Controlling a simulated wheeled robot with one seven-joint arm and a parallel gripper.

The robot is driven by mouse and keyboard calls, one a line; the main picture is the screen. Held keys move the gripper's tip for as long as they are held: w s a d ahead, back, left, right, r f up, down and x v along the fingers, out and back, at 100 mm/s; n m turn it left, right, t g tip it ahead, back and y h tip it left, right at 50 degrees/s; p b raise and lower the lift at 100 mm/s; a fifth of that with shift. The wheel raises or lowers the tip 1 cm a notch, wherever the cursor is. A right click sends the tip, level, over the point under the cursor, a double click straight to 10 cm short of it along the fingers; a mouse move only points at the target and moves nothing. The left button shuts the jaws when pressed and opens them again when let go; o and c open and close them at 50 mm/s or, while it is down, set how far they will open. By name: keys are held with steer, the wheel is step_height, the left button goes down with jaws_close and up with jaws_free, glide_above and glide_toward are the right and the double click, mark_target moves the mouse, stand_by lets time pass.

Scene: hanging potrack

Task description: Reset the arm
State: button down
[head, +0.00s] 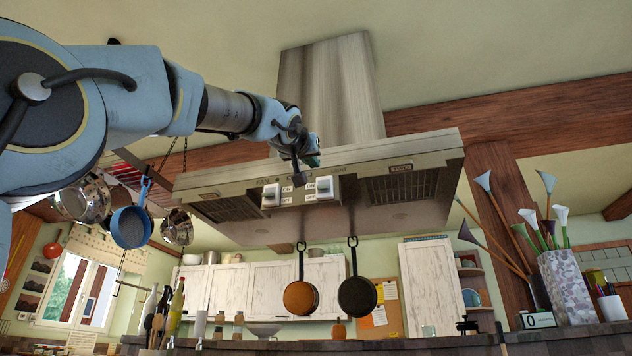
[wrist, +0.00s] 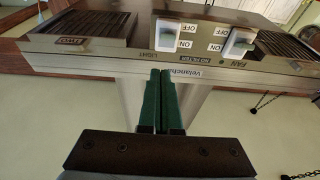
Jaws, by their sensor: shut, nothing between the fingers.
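My arm comes in from the left in the head view and reaches across toward the range hood (head: 230,182). My gripper (head: 312,160) is at the hood's front edge, partly hidden by the wrist. In the wrist view my gripper (wrist: 160,75) has its two green fingers side by side, shut and empty. They point at the hood's front panel (wrist: 110,62), close to its label. Two white rocker switches show in the wrist view, a light switch (wrist: 176,34) and a fan switch (wrist: 238,42). I cannot tell whether the fingers touch the panel.
Blue and steel pans (head: 131,226) hang from a rack at left, below my arm. A copper pan (head: 301,298) and a black pan (head: 357,296) hang under the hood. A vase of flowers (head: 568,288) stands at right. Bottles (head: 163,305) stand on the counter at lower left.

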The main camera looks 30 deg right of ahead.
steer(key=shift+s+a+f, duration=0.15)
steer(key=shift+s+a, duration=0.05)
steer(key=shift+s, duration=0.05)
stand_by(0.5)
